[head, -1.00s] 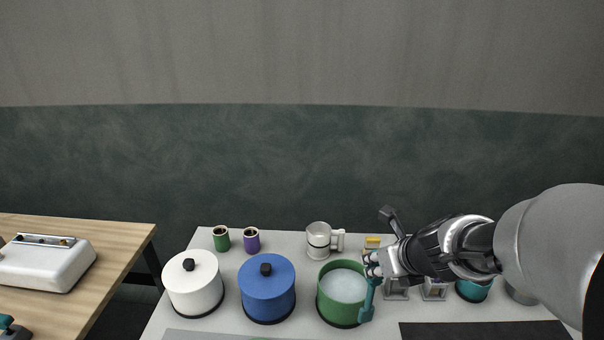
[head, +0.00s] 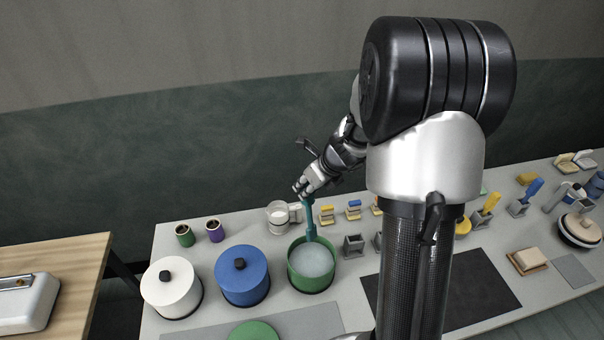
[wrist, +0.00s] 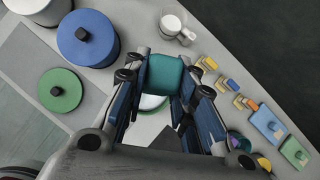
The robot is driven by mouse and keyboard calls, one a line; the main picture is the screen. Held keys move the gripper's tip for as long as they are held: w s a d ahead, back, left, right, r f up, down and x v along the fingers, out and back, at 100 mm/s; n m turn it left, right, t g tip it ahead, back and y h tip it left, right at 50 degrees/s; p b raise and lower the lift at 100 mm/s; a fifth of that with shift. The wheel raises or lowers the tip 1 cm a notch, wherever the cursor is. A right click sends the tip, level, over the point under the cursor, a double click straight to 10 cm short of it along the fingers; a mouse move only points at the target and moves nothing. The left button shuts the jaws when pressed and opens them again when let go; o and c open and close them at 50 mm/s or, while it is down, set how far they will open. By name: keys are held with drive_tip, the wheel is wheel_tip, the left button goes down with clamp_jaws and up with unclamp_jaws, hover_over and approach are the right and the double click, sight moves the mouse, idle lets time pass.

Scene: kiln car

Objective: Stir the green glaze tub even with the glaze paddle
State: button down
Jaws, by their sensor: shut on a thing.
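My gripper (head: 304,190) is shut on the teal glaze paddle (head: 309,220), which hangs down, slightly tilted. The paddle's lower end overlaps the back rim of the green glaze tub (head: 297,279); I cannot tell whether it is above the rim or just inside. The tub is open, with pale, whitish-green glaze (head: 313,262) inside. In the wrist view the teal paddle (wrist: 161,72) shows between the fingers, with a bit of pale glaze (wrist: 152,102) below it. The green lid (head: 254,332) lies on the grey mat at the front.
Lidded blue (head: 242,282) and white (head: 172,293) tubs stand left of the green tub. A grey mug (head: 279,218) stands behind it, with green and purple cups to the left. Small grey holders (head: 353,246) stand close on the right. A dark mat (head: 477,292) lies at front right.

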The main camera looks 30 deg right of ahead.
sight(310, 226)
drive_tip(key=shift+s, duration=0.2)
wheel_tip(310, 226, down, 19)
drive_tip(key=b, duration=1.6)
drive_tip(key=shift+b, duration=0.35)
drive_tip(key=shift+w+a, duration=0.1)
idle(0.4)
